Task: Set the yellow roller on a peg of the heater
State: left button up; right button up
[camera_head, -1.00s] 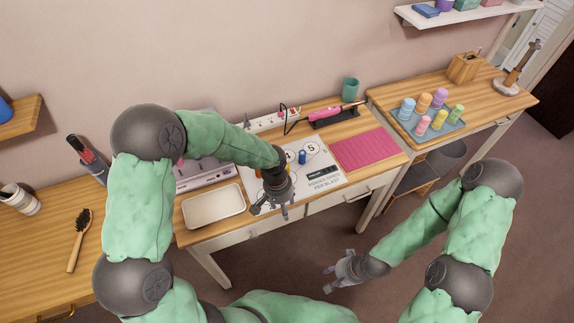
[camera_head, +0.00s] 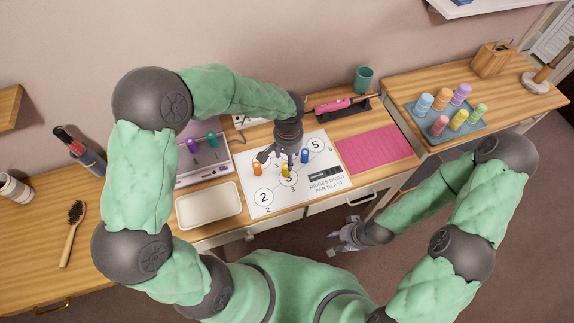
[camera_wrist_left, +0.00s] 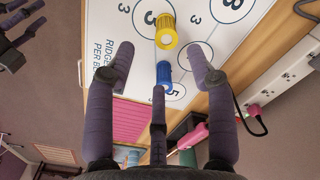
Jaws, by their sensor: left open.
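The yellow roller (camera_head: 285,171) stands on the white numbered sheet (camera_head: 262,210), near the circle marked 3. My left gripper (camera_head: 277,161) is above it, open and empty. In the left wrist view the yellow roller (camera_wrist_left: 166,32) lies beyond the open fingertips (camera_wrist_left: 160,58), with a blue roller (camera_wrist_left: 164,76) closer in. The heater (camera_head: 215,172) is left of the sheet and carries a purple and a teal roller on pegs; my left arm hides part of it. My right gripper (camera_head: 345,236) is open and empty, off the table's front edge.
An orange roller (camera_head: 257,169) and the blue one (camera_head: 304,156) flank the yellow roller. An empty cream tray (camera_head: 181,212) is in front of the heater. A pink mat (camera_head: 375,149) lies right. A blue-grey tray (camera_head: 447,133) holds several coloured rollers.

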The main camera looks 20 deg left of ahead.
aim_at(286, 168)
pick_arm(q)
notch_tip(286, 168, down, 4)
jog(key=shift+w+r+b, duration=0.1)
jog(key=shift+r+b, duration=0.15)
jog(key=shift+b, duration=0.1)
jog(key=shift+a+f+b, duration=0.2)
jog(key=shift+f+b, duration=0.25)
jog(key=shift+f, duration=0.85)
jog(key=shift+a+f+b, duration=0.2)
jog(key=shift+f+b, duration=0.25)
jog(key=shift+f, duration=0.8)
jog(key=c, duration=1.1)
